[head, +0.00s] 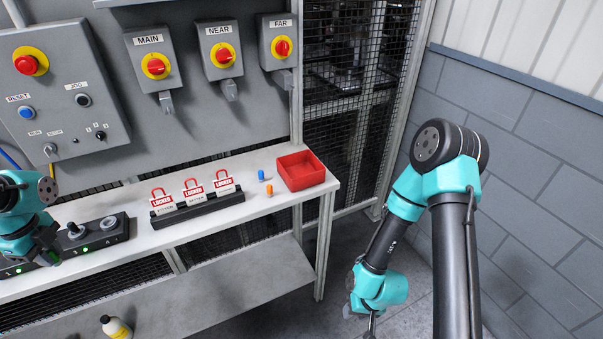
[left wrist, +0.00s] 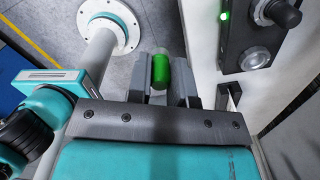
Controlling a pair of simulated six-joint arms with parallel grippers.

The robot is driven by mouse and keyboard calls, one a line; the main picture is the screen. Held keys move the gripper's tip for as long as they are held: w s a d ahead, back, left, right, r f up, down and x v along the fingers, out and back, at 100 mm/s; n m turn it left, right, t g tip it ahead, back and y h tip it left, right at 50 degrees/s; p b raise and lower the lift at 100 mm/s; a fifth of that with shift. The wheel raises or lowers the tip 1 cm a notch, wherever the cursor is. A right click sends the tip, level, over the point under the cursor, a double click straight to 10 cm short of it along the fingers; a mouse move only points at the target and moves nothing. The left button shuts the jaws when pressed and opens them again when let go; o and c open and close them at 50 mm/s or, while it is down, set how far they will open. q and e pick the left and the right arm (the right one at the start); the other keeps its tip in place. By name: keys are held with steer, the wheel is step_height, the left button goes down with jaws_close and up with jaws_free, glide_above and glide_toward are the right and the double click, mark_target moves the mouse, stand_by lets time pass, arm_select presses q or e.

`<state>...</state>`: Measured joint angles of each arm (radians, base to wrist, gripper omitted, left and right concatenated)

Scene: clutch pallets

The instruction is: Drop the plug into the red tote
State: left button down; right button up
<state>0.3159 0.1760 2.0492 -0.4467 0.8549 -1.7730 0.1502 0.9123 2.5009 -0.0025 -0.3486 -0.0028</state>
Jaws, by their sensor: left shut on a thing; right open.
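My left gripper (head: 47,254) is at the left end of the bench, beside the black block with round fittings. In the left wrist view its fingers (left wrist: 162,88) are shut on a green plug (left wrist: 161,72), a short cylinder. The red tote (head: 308,184) stands at the bench's right end, far from my left gripper. A blue plug (head: 261,175) and an orange plug (head: 269,190) stand on the bench just left of the tote. My right gripper (head: 371,325) hangs low by the floor, partly hidden.
A black rack (head: 200,212) with several red LOCKED padlocks stands mid-bench. The black block (head: 97,238) is at the left. Switch boxes (head: 154,70) and a panel (head: 60,85) are on the wall behind. A yellow bottle (head: 115,328) is below, and mesh fencing (head: 335,150) is behind the tote.

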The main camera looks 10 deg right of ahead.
arm_select(q)
steer(key=w+d+r+n, duration=0.2)
steer(key=w+d+n, duration=0.2)
steer(key=d, duration=0.5)
steer(key=w+d+r+n, duration=0.3)
steer(key=w+d+n, duration=0.2)
steer(key=d+n, duration=0.4)
steer(key=w+d+r+n, duration=0.3)
steer(key=d+n, duration=0.4)
steer(key=d, duration=0.4)
steer(key=shift+w+r, duration=0.25)
steer(key=shift+w, duration=0.4)
